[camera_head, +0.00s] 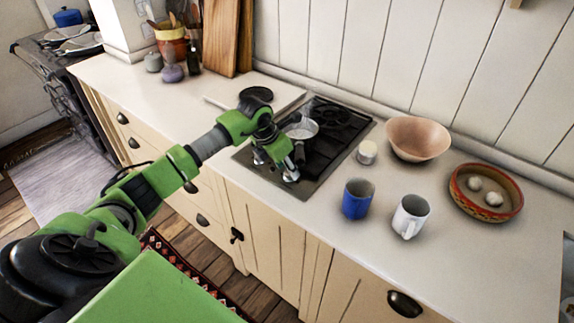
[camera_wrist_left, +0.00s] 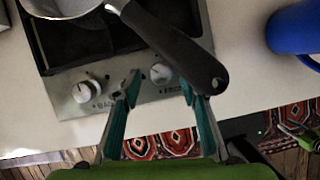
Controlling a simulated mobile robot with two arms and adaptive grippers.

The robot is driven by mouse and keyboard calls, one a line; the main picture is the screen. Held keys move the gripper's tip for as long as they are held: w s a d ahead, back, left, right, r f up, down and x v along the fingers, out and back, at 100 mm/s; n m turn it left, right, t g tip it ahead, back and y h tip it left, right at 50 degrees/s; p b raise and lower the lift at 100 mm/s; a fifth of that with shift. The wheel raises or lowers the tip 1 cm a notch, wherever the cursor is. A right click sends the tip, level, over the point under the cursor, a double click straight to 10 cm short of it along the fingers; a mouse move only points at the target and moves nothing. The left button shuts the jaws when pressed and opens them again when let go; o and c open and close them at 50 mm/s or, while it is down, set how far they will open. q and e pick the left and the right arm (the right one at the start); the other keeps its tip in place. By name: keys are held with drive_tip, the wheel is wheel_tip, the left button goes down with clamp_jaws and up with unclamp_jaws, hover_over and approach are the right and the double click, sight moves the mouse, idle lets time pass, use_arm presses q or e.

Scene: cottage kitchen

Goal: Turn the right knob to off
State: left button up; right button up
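The hob (camera_head: 322,160) is set into the counter, with a steel front strip (camera_wrist_left: 112,82) carrying two pale round knobs. In the left wrist view the right knob (camera_wrist_left: 160,73) shows between and just beyond the fingertips of my left gripper (camera_wrist_left: 160,88). The left knob (camera_wrist_left: 85,91) is outside them, to the left. The gripper's fingers are apart with a gap around the right knob; contact is not visible. In the head view my left gripper (camera_head: 276,165) hangs over the hob's front edge. The knob settings are hard to read.
A saucepan (camera_head: 301,129) sits on the hob, its dark handle (camera_wrist_left: 180,45) reaching over the strip close to the right knob. A blue mug (camera_head: 357,198), a white mug (camera_head: 410,216), a small lidded jar (camera_head: 367,152) and two bowls stand to the right.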

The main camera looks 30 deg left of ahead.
use_arm(q)
drive_tip(key=shift+w+f, duration=0.15)
drive_tip(key=shift+f, duration=0.2)
clamp_jaws()
drive_tip(key=shift+f, duration=0.1)
